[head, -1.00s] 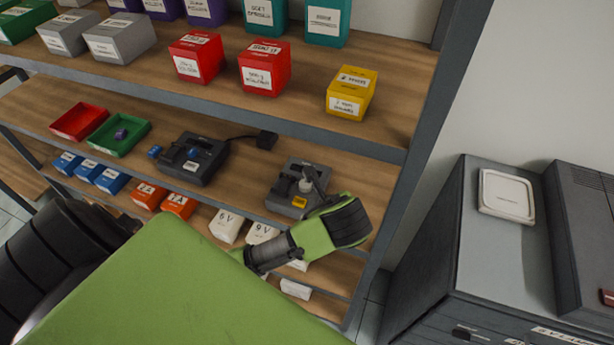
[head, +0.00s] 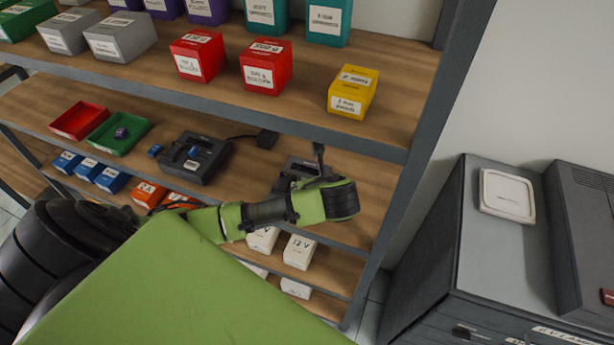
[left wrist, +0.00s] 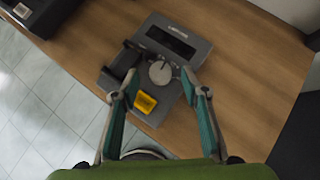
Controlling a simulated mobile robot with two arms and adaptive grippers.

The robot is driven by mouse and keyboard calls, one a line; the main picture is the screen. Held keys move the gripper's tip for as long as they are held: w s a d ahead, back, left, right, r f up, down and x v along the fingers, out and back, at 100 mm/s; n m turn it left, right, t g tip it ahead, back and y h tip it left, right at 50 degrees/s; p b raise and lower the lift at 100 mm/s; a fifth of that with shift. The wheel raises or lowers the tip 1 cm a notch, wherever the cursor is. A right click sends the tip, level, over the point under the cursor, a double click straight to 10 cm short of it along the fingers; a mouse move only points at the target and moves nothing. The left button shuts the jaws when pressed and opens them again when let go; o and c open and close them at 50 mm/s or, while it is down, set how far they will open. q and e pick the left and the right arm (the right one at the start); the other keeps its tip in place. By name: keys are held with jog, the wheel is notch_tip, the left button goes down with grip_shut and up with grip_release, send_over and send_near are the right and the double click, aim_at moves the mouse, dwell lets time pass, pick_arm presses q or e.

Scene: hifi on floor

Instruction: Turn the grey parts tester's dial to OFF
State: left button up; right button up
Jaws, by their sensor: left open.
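The grey parts tester (head: 295,168) stands on the middle shelf, mostly hidden behind my left arm in the head view. In the head view the left gripper (head: 315,168) is over the tester. My right gripper is not in view.
Red (head: 80,121) and green (head: 118,133) trays lie further left. The upper shelf edge (head: 300,126) runs above; a shelf post (head: 413,180) stands right.

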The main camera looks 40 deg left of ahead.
pick_arm(q)
jog(key=shift+x, duration=0.95)
jog(key=shift+w+a+f, duration=0.2)
jog(key=shift+a+f, duration=0.05)
jog(key=shift+f, duration=0.05)
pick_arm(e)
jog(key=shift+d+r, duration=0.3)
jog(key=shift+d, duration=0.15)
pick_arm(q)
jog(key=shift+c, duration=0.3)
jog(key=c, duration=1)
jog(key=shift+c, duration=0.2)
